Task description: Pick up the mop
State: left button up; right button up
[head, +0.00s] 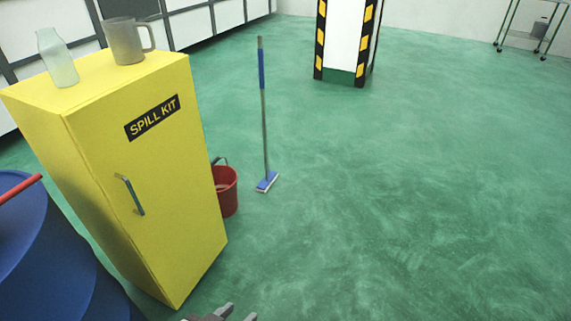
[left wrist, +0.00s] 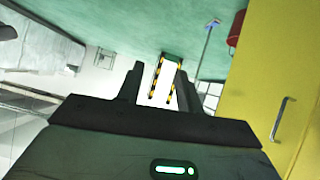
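The mop (head: 265,120) stands upright on the green floor beside the red bucket, with a blue grip on top, a grey pole and a flat blue head with a pale edge. In the left wrist view, which is turned over, the mop (left wrist: 208,40) shows small near the top right. My left gripper (head: 240,313) is at the bottom edge of the head view, well short of the mop. In the left wrist view its two fingers (left wrist: 160,72) are spread, with nothing between them. My right gripper is out of view.
A yellow spill kit cabinet (head: 150,190) stands left of the mop, with a bottle (head: 58,60) and a mug (head: 125,42) on top. The red bucket (head: 228,192) is partly behind it. A blue drum (head: 45,255) is at left. A striped pillar (head: 345,40) stands behind. Floor at right is clear.

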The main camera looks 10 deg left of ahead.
aim_at(263, 187)
jog(key=i, duration=3.9)
jog(key=u, duration=2.2)
